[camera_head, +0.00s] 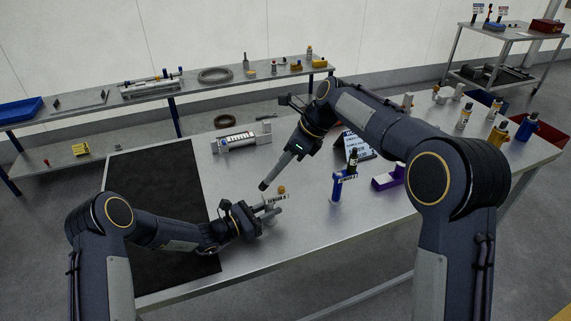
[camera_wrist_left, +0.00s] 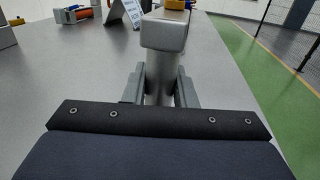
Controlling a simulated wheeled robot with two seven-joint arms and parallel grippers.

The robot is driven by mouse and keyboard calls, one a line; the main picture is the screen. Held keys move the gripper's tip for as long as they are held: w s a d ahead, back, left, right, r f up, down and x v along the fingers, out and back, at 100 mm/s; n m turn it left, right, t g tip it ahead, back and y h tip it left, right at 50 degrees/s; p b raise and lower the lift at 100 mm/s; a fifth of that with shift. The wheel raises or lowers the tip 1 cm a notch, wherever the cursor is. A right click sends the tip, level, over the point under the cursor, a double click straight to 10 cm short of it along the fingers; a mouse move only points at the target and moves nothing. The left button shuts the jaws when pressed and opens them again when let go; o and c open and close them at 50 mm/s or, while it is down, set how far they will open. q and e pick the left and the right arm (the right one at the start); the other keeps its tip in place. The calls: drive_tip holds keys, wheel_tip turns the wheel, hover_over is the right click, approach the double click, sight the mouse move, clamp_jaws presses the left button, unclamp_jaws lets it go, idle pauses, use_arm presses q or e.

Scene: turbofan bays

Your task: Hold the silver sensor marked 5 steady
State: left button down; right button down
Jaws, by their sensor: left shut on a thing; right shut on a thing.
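The silver sensor (camera_head: 271,208) stands over the bench just left of its middle, with a yellow-orange cap on top and a small white label whose number I cannot read surely. My left gripper (camera_head: 260,217) is shut on it from the left. In the left wrist view the silver sensor (camera_wrist_left: 164,50) sits between both fingers, its blocky head nearest; its lower part is hidden. My right gripper (camera_head: 297,152) is shut on a slim grey tool (camera_head: 279,171) with a dark tip. The tool slants down left, and its tip is apart from the sensor, a little above and left of it.
A blue labelled sensor (camera_head: 336,190) stands to the right, near a purple part (camera_head: 386,181) and a sign (camera_head: 358,148). A black mat (camera_head: 150,180) covers the bench's left end. A silver fixture (camera_head: 240,139) lies behind. The front right bench top is clear.

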drive_tip(key=shift+r, duration=3.4)
use_arm(q)
drive_tip(key=c, duration=1.1)
unclamp_jaws()
drive_tip(key=v, duration=1.2)
drive_tip(key=shift+s, duration=0.1)
use_arm(e)
drive_tip(key=shift+s, duration=0.1)
